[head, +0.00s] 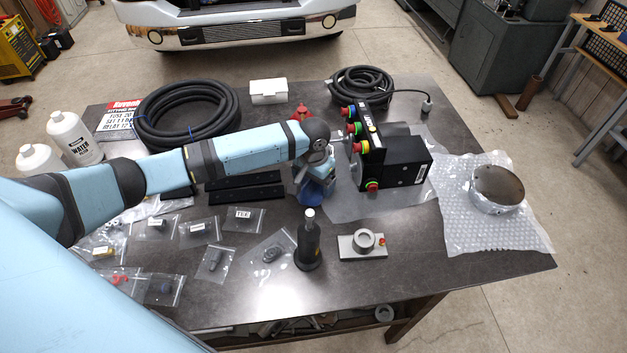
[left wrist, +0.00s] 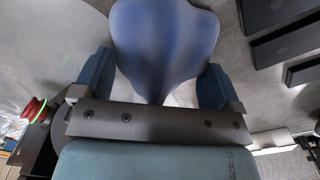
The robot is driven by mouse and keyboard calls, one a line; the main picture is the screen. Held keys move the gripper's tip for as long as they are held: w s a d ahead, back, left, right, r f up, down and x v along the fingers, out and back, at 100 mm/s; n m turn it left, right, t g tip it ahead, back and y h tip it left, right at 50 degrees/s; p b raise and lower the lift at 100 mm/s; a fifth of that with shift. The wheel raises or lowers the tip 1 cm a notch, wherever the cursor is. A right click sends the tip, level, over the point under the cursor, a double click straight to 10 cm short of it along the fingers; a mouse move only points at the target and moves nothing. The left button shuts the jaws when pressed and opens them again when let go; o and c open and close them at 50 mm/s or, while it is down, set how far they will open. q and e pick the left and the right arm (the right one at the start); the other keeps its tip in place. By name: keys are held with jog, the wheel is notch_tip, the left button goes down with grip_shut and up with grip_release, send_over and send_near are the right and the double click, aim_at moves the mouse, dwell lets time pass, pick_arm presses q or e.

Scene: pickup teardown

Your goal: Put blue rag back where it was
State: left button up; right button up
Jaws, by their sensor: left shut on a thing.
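The blue rag (head: 312,192) is a small blue bundle in the head view, under my left gripper (head: 318,178). In the left wrist view the rag (left wrist: 165,45) fills the space between my two blue fingers and narrows towards the gripper's palm. My left gripper is shut on the rag, over the middle of the dark table (head: 420,245). I cannot tell whether the rag touches the table. My arm hides part of the table behind it. My right gripper is not in view.
The black control box (head: 395,160) with coloured buttons stands close to the right of my left gripper. A dark bottle (head: 308,245) and a grey device (head: 363,245) stand in front. Black flat bars (head: 245,190) lie left. A coiled hose (head: 185,115) lies behind my arm.

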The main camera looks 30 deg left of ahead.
pick_arm(q)
jog(key=shift+f, duration=0.3)
jog(key=o, duration=0.5)
jog(key=shift+f, duration=0.15)
notch_tip(320, 180, up, 12)
jog(key=shift+r+b, duration=0.2)
jog(key=shift+b, duration=0.25)
